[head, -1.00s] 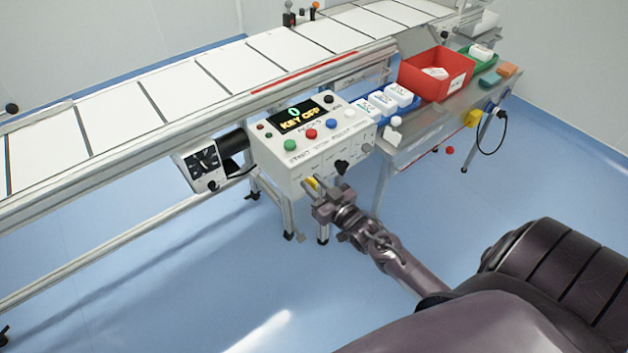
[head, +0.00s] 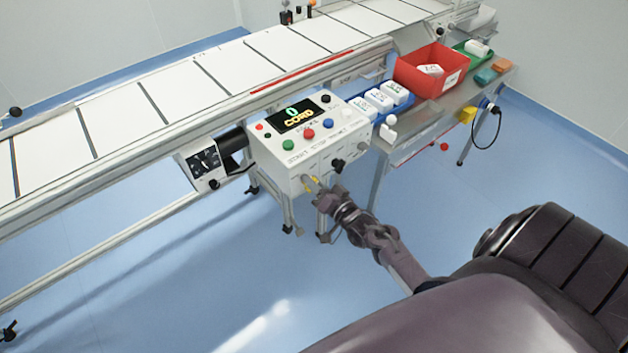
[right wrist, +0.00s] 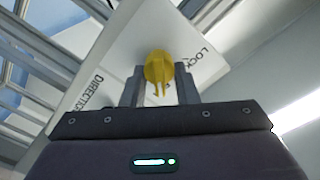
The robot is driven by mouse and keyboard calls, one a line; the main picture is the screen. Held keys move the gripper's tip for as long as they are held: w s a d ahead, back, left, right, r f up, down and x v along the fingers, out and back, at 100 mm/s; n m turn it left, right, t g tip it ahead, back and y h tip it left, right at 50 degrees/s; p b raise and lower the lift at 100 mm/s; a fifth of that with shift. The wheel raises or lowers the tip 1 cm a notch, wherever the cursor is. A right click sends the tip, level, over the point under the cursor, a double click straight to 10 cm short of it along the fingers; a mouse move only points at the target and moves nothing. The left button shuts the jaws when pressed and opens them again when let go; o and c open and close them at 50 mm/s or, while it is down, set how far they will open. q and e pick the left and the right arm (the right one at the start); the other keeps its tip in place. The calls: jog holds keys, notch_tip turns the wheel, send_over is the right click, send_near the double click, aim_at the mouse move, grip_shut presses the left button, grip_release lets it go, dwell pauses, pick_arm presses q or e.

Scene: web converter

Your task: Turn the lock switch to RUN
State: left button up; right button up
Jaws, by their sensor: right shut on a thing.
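The lock switch, a yellow knob (right wrist: 158,66), sits on the front of the white control box (head: 287,165). In the right wrist view, part of a "LOCK" label shows to its right; the RUN mark cannot be read. My right gripper (head: 318,188) reaches the box's front and is shut on the yellow knob. Its two grey fingers stand on either side of it in the right wrist view. The box's display (head: 297,114) shows "0" and a yellow word that looks like "CORD". My left gripper is not in view.
A black knob (head: 337,163) is right of the lock switch. Coloured buttons line the box top. The conveyor (head: 170,95) runs behind it. A side table with a red bin (head: 420,70) and white bottles stands to the right. The blue floor in front is open.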

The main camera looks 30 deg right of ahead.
jog(key=shift+f+m, duration=0.1)
jog(key=shift+m, duration=0.2)
jog(key=o, duration=1)
jog(key=s, duration=0.7)
jog(key=shift+s+d, duration=0.3)
jog(key=shift+s, duration=0.1)
